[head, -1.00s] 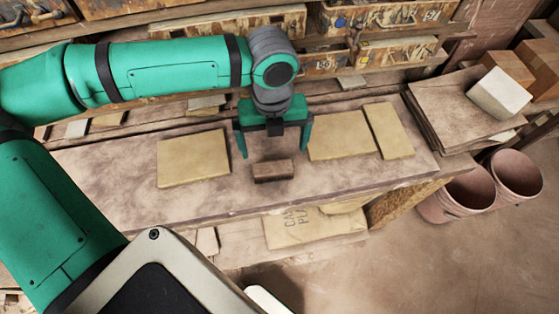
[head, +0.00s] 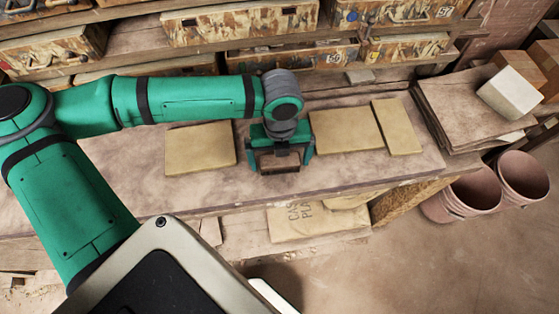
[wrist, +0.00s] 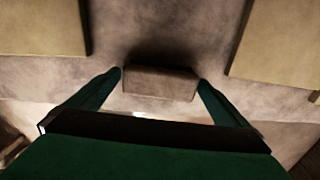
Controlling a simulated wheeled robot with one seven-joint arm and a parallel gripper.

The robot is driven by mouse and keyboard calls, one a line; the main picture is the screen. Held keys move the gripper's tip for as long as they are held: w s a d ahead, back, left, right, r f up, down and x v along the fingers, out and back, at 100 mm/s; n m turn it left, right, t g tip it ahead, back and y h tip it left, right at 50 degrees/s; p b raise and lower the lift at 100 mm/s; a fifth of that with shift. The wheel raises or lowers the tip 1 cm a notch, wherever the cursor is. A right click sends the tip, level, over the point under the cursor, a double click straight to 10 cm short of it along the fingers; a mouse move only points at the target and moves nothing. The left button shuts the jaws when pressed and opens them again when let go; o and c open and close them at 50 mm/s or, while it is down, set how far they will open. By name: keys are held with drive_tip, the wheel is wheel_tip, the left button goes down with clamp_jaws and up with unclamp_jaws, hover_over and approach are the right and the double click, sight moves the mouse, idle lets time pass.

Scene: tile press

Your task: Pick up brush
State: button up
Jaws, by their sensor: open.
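The brush (wrist: 160,83) is a small brown block lying on the workbench. In the wrist view it lies between the two green fingertips, with its long side running from one finger to the other. My gripper (head: 283,167) is open and low over the bench, its fingers on either side of the brush. The fingers look very close to its ends, and I cannot tell whether they touch it. In the head view the gripper partly hides the brush (head: 278,161).
Tan tiles lie left (head: 200,148) and right (head: 345,131) of the gripper, with a narrower one (head: 397,127) farther right. Drawers (head: 240,22) stand behind the bench (head: 120,212). Two pinkish buckets (head: 472,192) stand on the floor at right.

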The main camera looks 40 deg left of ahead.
drive_tip(key=shift+c, duration=0.3)
drive_tip(key=c, duration=0.9)
drive_tip(key=shift+c, duration=0.2)
drive_tip(key=shift+r, duration=0.1)
drive_tip(key=shift+w+r, duration=0.15)
drive_tip(key=shift+r, duration=0.45)
drive_tip(key=s+a+r, duration=0.2)
drive_tip(key=s+r, duration=0.9)
drive_tip(key=s, duration=0.3)
drive_tip(key=shift+a+r, duration=0.25)
drive_tip(key=shift+r, duration=0.1)
drive_tip(key=shift+w, duration=0.15)
